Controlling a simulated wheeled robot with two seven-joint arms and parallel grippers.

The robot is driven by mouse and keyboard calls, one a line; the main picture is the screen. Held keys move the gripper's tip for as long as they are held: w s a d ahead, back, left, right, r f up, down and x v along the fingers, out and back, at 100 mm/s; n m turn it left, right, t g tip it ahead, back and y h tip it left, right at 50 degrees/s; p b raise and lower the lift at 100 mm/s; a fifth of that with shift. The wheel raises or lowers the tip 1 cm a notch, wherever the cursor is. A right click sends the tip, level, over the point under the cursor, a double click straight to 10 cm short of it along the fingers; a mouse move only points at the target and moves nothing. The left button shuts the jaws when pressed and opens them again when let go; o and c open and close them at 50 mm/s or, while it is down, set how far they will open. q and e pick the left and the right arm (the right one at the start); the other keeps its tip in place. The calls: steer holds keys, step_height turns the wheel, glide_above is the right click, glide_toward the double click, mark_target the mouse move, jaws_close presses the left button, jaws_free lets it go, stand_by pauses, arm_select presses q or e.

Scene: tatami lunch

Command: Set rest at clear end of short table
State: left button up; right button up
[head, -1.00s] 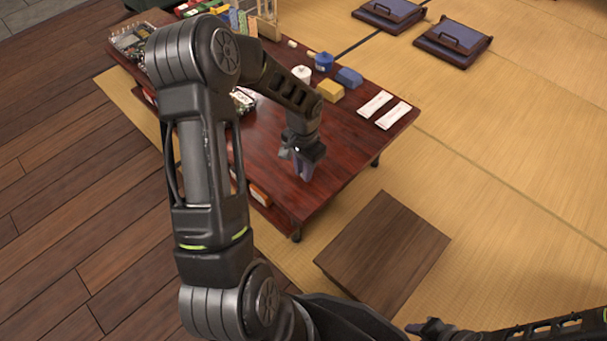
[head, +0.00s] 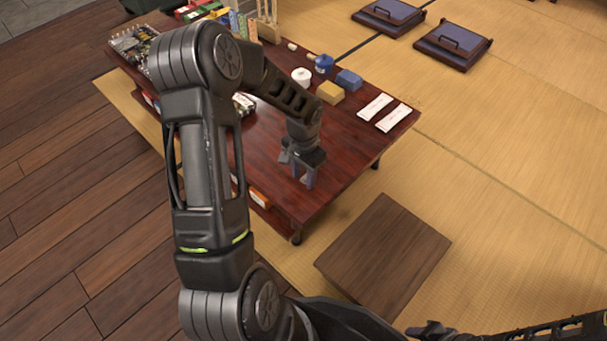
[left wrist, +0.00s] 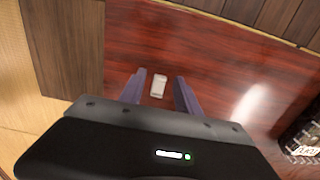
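The low dark-red table (head: 350,150) runs from the upper left to the centre of the head view, and its near end is bare. My left gripper (head: 304,181) is over this near end, pointing down, with its two fingers apart. In the left wrist view a small pale grey block, which looks like the rest (left wrist: 158,87), shows on the red tabletop between the spread fingers (left wrist: 160,82). Gaps show on both sides of it. The rest is hidden in the head view. Part of my right arm and gripper (head: 430,330) shows at the bottom right; its fingers are unclear.
Two white packets (head: 375,107), a yellow block (head: 330,93), a blue block (head: 348,79) and a white roll (head: 301,76) stand farther along the table. A brown wooden board-like piece (head: 385,255) is near the table's near end. Floor cushions (head: 453,45) lie beyond.

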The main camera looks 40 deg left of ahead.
mark_target(303, 179)
arm_select(q)
step_height(303, 179, up, 12)
steer(key=p, duration=0.4)
steer(key=shift+r+p, duration=0.2)
steer(key=shift+p, duration=0.1)
stand_by(0.4)
steer(key=shift+h, duration=0.8)
steer(key=d+f, duration=0.4)
steer(key=d, duration=0.1)
steer(key=d+f, duration=0.2)
steer(key=shift+d, duration=0.35)
steer(key=s+d+f+n+h, duration=0.1)
steer(key=s+d+f, duration=0.6)
steer(key=d, duration=0.3)
steer(key=s+d+f+n+t+h, duration=0.1)
steer(key=s+d+f+n, duration=0.1)
steer(key=s+d+f, duration=0.5)
steer(key=d, duration=0.4)
steer(key=shift+s+f, duration=0.25)
steer(key=shift+s, duration=0.05)
